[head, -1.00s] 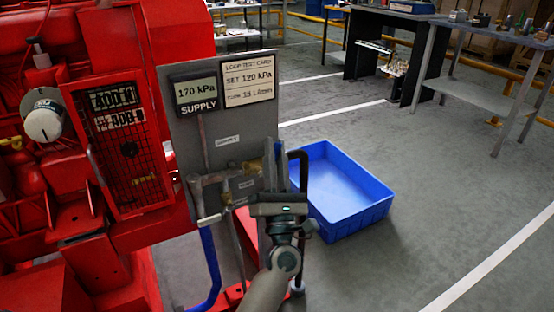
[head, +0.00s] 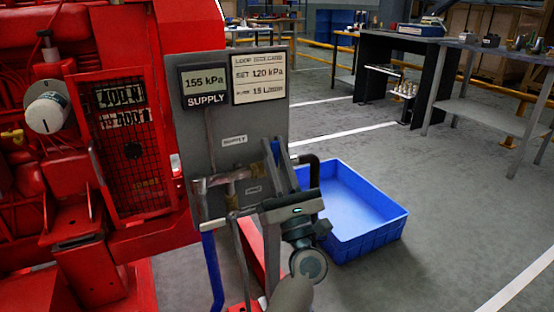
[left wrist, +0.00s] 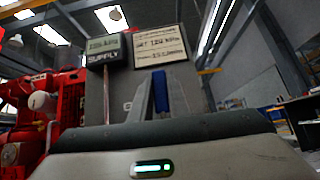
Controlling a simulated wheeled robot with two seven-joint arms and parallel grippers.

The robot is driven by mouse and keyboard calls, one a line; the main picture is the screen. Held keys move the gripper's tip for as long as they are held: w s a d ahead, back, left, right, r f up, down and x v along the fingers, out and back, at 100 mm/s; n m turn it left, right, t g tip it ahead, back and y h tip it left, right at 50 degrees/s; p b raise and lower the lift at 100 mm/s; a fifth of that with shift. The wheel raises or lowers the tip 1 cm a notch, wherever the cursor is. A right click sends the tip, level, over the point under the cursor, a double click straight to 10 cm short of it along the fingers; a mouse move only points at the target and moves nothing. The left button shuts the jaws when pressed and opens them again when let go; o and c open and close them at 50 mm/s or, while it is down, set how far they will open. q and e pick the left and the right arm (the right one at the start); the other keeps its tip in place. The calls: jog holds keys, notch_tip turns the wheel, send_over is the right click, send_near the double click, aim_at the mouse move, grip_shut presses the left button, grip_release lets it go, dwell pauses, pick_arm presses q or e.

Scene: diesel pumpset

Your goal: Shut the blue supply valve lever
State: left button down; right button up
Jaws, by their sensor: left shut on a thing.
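The blue supply valve lever (head: 276,149) stands at the right side of the grey panel (head: 232,125), mostly hidden by my fingers in the head view. In the left wrist view the blue lever (left wrist: 160,92) rises between my finger pads. My left gripper (head: 274,168) is shut on it, with its body below and in front of the panel. The supply display (head: 205,85) reads 155 kPa. The test card (head: 258,76) beside it says SET 120 kPa. A brass-coloured valve and pipe (head: 236,175) sit left of my fingers. My right gripper is out of view.
A red pumpset (head: 105,140) fills the left side, close to the panel. A blue hose (head: 211,265) runs down below the panel. An empty blue crate (head: 372,240) lies on the floor right of my gripper. Workbenches (head: 480,105) stand farther back, with open floor between.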

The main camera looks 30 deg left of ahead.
pick_arm(q)
jog(key=shift+f, duration=0.1)
dwell(0.3)
jog(key=c, duration=1.7)
grip_release()
jog(key=v, duration=1.7)
jog(key=shift+d, duration=0.2)
